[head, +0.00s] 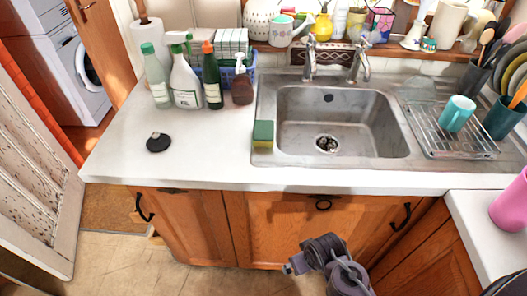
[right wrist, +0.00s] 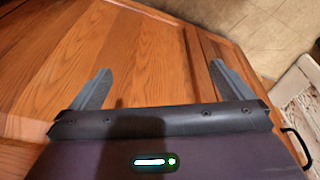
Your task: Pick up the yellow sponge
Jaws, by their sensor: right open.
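The sponge (head: 263,134) stands on the left front rim of the metal sink in the head view. Its face towards me looks mostly green, with a thin yellowish part at the side. My right gripper (right wrist: 160,68) is open and empty in the right wrist view, in front of the wooden cabinet doors. In the head view my right arm shows at the bottom, below the counter edge and to the right of the sponge, well apart from it. My left gripper is not in view.
The steel sink (head: 390,140) is empty. Several bottles (head: 185,82) stand behind and left of the sponge. A black sink plug (head: 158,142) lies on the counter (head: 205,150), which is otherwise clear there. A dish rack (head: 475,148) with a teal mug (head: 457,113) is at right.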

